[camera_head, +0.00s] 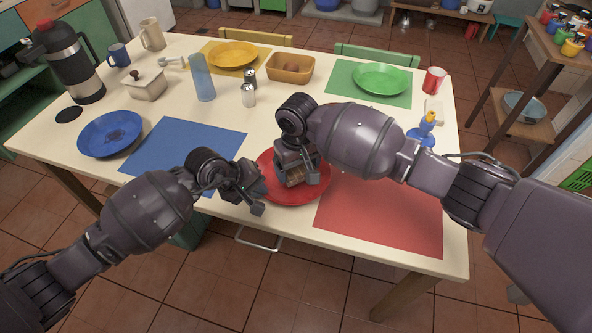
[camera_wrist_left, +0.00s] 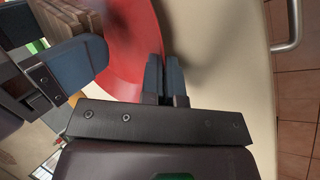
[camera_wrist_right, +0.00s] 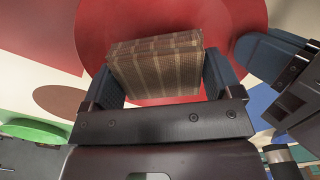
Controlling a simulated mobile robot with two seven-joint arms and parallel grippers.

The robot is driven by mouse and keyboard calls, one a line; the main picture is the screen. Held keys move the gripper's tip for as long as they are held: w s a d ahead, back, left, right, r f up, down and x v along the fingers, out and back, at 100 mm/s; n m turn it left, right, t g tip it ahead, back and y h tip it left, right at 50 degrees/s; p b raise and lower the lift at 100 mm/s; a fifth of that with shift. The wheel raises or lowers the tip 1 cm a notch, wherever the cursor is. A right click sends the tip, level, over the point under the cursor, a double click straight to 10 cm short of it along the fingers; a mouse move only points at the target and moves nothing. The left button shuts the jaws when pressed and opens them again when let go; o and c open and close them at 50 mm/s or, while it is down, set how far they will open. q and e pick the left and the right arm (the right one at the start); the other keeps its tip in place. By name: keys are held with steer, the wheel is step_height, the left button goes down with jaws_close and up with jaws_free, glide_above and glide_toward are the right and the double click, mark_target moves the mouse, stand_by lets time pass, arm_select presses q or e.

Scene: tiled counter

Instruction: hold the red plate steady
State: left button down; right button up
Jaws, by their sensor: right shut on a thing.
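The red plate (camera_head: 290,197) lies near the front edge of the table, left of the red mat. It also shows in the left wrist view (camera_wrist_left: 135,40) and the right wrist view (camera_wrist_right: 235,22). My left gripper (camera_head: 262,195) is at the plate's left rim. Its fingers (camera_wrist_left: 164,75) are close together with the rim between them. I cannot tell whether the block touches the plate. My arms hide part of the plate in the head view.
A red mat (camera_head: 385,220) lies to the right and a blue mat (camera_head: 185,145) to the left. A blue-and-yellow item (camera_head: 423,132) is at right.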

steer(key=shift+r, duration=2.5)
arm_select(q)
steer(key=c, duration=1.3)
jaws_free()
steer(key=v, duration=1.2)
